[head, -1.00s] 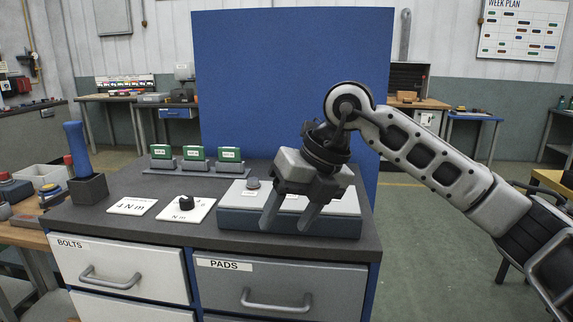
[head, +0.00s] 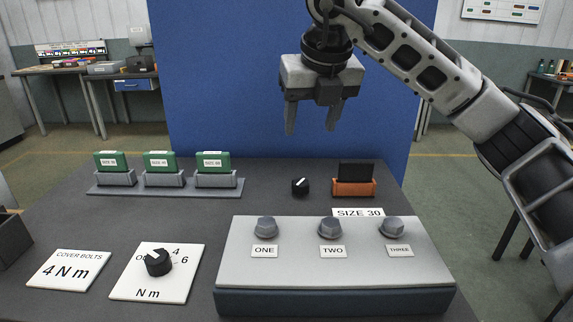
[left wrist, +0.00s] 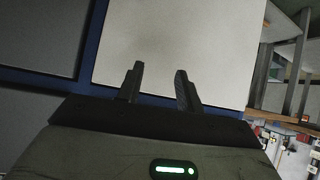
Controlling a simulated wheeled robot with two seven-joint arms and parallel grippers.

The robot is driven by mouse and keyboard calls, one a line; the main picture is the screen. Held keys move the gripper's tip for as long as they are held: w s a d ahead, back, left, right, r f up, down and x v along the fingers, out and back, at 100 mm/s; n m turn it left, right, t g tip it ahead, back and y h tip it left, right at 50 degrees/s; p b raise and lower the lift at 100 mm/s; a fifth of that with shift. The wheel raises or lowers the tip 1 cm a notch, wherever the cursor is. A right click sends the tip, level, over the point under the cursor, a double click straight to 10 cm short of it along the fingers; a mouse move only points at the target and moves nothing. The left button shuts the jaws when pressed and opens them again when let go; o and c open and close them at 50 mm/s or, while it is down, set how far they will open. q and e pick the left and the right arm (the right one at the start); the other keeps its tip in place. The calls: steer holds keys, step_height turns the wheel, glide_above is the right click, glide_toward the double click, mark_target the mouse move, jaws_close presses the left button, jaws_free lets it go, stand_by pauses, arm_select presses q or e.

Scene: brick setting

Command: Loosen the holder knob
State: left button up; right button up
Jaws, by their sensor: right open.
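A small black knob (head: 300,186) with a white mark stands on the dark bench top. It is just left of an orange holder (head: 354,188) that has a black block (head: 356,172) in it. My right gripper (head: 312,130) is open and empty, pointing down, above and behind the knob in the picture, apart from it. My left gripper is out of the head view. In the left wrist view my left gripper (left wrist: 158,85) has its fingers apart with nothing between them, in front of a pale panel.
A grey box (head: 335,270) with several bolts lies at the front. A black dial (head: 158,262) sits on a white card to its left, beside a "4 N m" card (head: 68,269). Green blocks stand in a rack (head: 165,187). A blue panel (head: 230,80) rises behind.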

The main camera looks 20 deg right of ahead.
glide_toward(301, 182)
steer(key=p+x, duration=0.2)
steer(key=x, duration=0.5)
steer(key=shift+w+f, duration=0.15)
steer(key=shift+f, duration=0.2)
steer(key=shift+w+f, duration=0.15)
steer(key=shift+f, duration=0.2)
arm_select(q)
steer(key=shift+s+a+r, duration=0.15)
steer(key=shift+s+r, duration=0.1)
steer(key=shift+s, duration=0.6)
arm_select(e)
steer(key=shift+c, duration=0.3)
arm_select(q)
steer(key=shift+s, duration=0.15)
arm_select(e)
steer(key=c, duration=0.9)
